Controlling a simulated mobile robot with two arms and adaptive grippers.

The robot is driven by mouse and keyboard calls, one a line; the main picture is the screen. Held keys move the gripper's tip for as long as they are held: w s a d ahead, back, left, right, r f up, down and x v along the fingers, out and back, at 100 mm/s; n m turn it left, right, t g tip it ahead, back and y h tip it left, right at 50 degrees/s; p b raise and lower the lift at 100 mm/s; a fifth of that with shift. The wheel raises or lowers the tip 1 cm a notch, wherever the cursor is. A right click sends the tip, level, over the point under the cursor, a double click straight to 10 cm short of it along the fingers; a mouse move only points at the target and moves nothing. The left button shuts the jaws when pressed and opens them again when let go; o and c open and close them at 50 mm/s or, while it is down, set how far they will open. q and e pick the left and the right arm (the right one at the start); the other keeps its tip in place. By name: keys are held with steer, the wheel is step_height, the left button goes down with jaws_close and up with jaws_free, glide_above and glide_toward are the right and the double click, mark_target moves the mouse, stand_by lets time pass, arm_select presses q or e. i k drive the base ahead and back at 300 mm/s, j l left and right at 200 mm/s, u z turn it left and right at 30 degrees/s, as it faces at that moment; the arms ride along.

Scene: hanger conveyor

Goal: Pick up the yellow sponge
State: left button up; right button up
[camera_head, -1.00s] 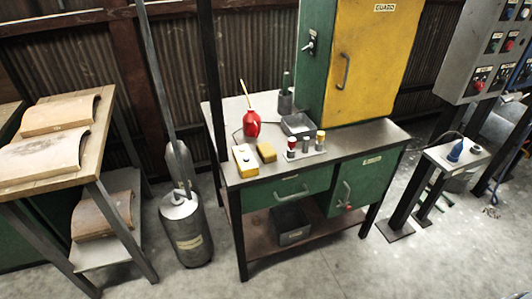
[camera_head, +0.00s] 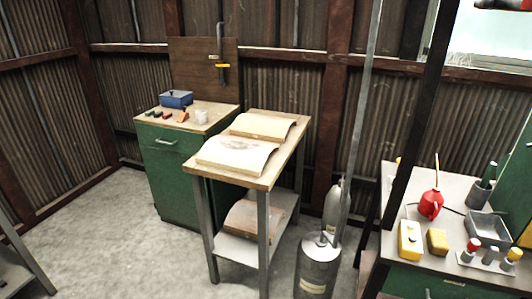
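A yellow block that looks like the sponge (camera_head: 437,241) lies on the grey top of the green workbench (camera_head: 452,212) at the right. A yellow box with a pale top (camera_head: 410,240) stands just left of it, close beside it. Nothing covers the sponge from above. Neither of my grippers shows in the head view, so their distance from the sponge cannot be seen.
A red oil can (camera_head: 431,203), a grey tray (camera_head: 487,227) and a rack of small cylinders (camera_head: 490,257) surround the sponge. A dark post (camera_head: 408,165) and a gas cylinder (camera_head: 318,262) stand left of the bench. A wooden-topped table (camera_head: 268,172) is mid-picture.

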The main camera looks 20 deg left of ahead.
mark_target(437, 243)
steer(key=i+l+u, duration=0.15)
steer(key=l, duration=0.25)
steer(key=i+l+u, duration=0.1)
steer(key=l, duration=0.35)
steer(key=i+l+u, duration=0.15)
steer(key=l, duration=0.3)
steer(key=i+l+u, duration=0.15)
steer(key=l, duration=0.3)
steer(key=k, duration=0.05)
